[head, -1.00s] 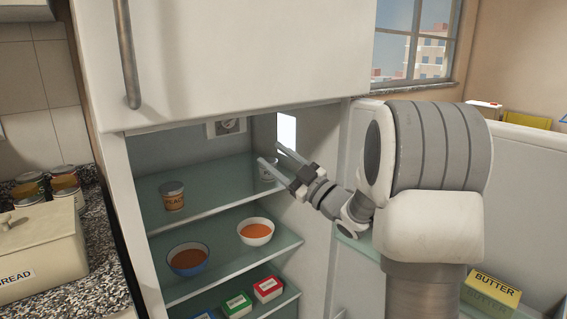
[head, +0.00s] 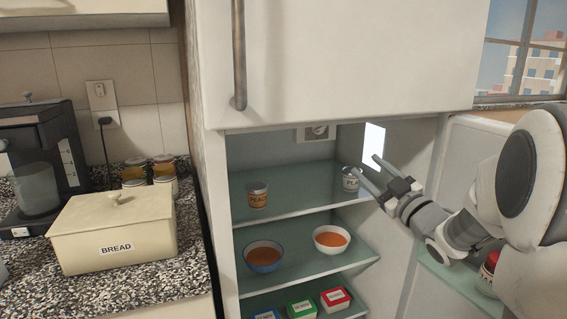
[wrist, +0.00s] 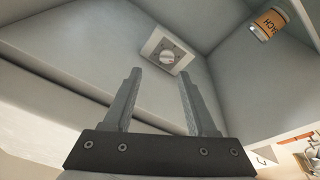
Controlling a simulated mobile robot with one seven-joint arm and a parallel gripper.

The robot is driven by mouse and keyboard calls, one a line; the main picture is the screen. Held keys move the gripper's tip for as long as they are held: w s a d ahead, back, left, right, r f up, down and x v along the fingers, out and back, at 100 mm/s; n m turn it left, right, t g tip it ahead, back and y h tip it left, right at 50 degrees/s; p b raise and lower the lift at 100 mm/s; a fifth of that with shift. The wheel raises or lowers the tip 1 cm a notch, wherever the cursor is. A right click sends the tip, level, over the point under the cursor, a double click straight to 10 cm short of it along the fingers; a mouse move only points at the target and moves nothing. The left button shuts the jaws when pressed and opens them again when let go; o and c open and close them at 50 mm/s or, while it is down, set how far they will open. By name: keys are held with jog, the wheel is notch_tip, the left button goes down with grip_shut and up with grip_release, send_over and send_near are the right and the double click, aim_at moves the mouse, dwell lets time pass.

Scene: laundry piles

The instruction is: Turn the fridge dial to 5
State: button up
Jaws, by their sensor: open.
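The fridge dial (head: 319,130) is a round knob on a light square plate at the top of the fridge's back wall. In the wrist view the dial (wrist: 168,56) shows ahead of the fingers, with a small reddish mark at its edge; its numbers are too small to read. My gripper (head: 368,168) is open and empty at the right side of the fridge opening, in front of the upper shelf, to the right of and lower than the dial. In the wrist view my gripper (wrist: 160,80) has its two fingers apart, not touching the dial.
A peach can (head: 257,195) and another can (head: 351,180) stand on the upper shelf (head: 300,185). Two soup bowls (head: 263,258) sit below, above several small boxes (head: 335,299). The freezer door (head: 340,60) overhangs the opening. A bread box (head: 115,230) stands on the counter.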

jog(key=s+a+f+m+g+h, duration=0.3)
jog(key=s+g, duration=0.1)
jog(key=s, duration=0.7)
jog(key=s+a+f+m+g+h, duration=0.2)
jog(key=s+f+m+g, duration=0.25)
jog(key=s, duration=0.55)
jog(key=s+a+f+m+g+h, duration=0.3)
jog(key=s+g, duration=0.2)
jog(key=s, duration=0.6)
notch_tip(320, 180, up, 19)
jog(key=s+p, duration=0.1)
jog(key=p, duration=1.8)
jog(key=shift+a+y, duration=0.2)
jog(key=shift+y, duration=0.1)
jog(key=shift+c, duration=0.3)
